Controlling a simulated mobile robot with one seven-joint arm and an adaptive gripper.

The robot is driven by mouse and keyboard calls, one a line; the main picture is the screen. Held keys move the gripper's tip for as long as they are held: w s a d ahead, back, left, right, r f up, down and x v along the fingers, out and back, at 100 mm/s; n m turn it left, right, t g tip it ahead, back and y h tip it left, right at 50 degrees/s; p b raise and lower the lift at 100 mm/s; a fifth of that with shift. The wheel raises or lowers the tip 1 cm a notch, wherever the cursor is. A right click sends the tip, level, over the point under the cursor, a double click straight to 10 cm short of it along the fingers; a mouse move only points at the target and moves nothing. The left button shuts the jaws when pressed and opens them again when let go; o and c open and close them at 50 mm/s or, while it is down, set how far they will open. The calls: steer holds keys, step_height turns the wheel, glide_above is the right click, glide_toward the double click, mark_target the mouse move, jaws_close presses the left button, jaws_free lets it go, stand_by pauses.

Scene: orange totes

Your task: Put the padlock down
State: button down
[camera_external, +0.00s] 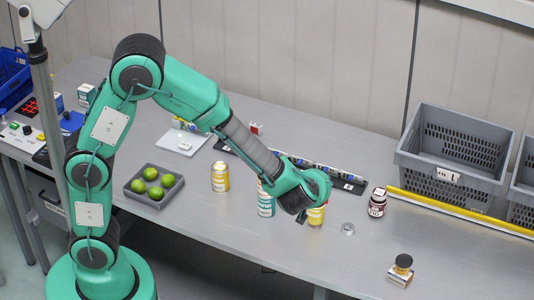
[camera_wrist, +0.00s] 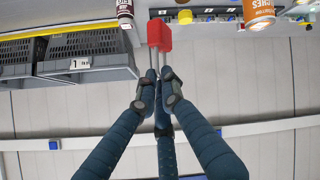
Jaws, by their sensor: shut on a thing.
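A red padlock (camera_wrist: 160,34) shows in the wrist view, its metal shackle pointing down the picture toward my fingers. My gripper (camera_wrist: 158,80) is shut on the padlock, its dark fingers closed around the shackle end.
The grey table (camera_external: 240,235) has bare room at front right. A dark jar (camera_external: 377,203), a small metal ring (camera_external: 348,228) and a black-lidded jar on a box (camera_external: 401,270) stand right. A grey crate (camera_external: 455,145) is behind a yellow bar (camera_external: 460,213). A tray of limes (camera_external: 154,186) is left.

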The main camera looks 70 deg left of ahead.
steer(key=d+m, duration=0.1)
steer(key=d, duration=0.6)
step_height(320, 180, down, 18)
steer(key=shift+s+t+h, duration=0.4)
steer(key=shift+s, duration=0.05)
steer(key=shift+a, duration=0.15)
steer(key=shift+s+a+m+t+h+b, duration=0.1)
steer(key=shift+m+t+h+b, duration=0.45)
steer(key=shift+m+h, duration=0.4)
steer(key=shift+s+a+m+t+h+b, duration=0.1)
steer(key=shift+m+t+h+b, duration=0.3)
steer(key=shift+m+t+h, duration=0.4)
steer(key=shift+m, duration=0.25)
steer(key=w+f+b, duration=0.1)
steer(key=w, duration=1.5)
steer(key=shift+f, duration=0.3)
